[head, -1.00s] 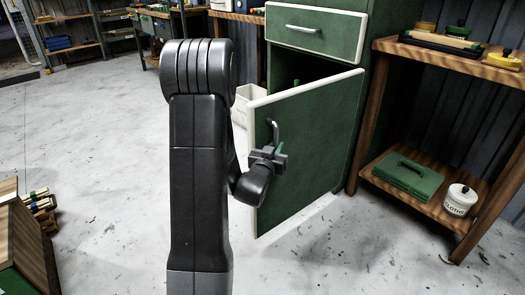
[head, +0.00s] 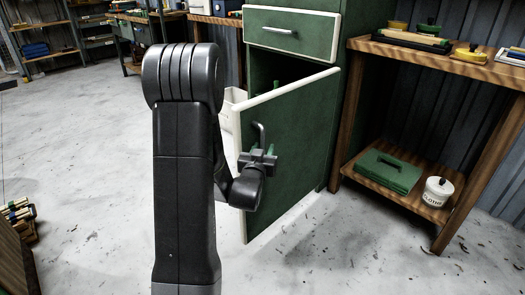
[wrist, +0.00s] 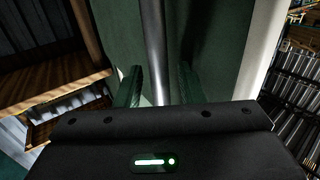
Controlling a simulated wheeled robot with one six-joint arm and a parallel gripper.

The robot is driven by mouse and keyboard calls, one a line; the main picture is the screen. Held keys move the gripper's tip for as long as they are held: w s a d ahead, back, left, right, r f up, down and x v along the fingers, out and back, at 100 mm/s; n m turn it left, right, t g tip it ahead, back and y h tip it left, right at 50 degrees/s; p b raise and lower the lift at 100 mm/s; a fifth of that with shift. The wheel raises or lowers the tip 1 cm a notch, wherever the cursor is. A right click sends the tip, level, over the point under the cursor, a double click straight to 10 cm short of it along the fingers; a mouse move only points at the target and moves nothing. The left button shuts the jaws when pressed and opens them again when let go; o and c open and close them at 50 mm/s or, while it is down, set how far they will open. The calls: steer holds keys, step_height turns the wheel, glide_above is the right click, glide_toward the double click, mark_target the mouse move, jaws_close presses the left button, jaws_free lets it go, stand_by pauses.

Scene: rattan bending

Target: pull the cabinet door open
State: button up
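The green cabinet door (head: 292,140) with a white edge stands well ajar in the head view, with the dark inside of the cabinet (head: 338,100) showing above it. Its grey bar handle (head: 261,133) is upright near the door's free edge; it also shows in the wrist view (wrist: 155,45). My gripper (head: 262,153) is at the lower part of the handle. In the wrist view, its two green fingers (wrist: 158,88) stand on either side of the bar, with a visible gap between bar and fingers. The fingertips' far ends are hard to make out.
A closed drawer (head: 290,31) is above the door. A wooden workbench (head: 440,55) stands to the right, with a green case (head: 388,172) and a white pot (head: 437,192) on its lower shelf. The concrete floor (head: 85,120) at left is mostly clear.

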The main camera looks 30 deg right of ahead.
steer(key=p+v, duration=0.1)
steer(key=v, duration=1.2)
steer(key=shift+s+a, duration=0.25)
steer(key=shift+a, duration=0.05)
steer(key=b+x, duration=0.1)
steer(key=x, duration=1.2)
steer(key=shift+f, duration=0.1)
steer(key=shift+w+d, duration=0.3)
steer(key=shift+w, duration=0.05)
steer(key=shift+a, duration=0.1)
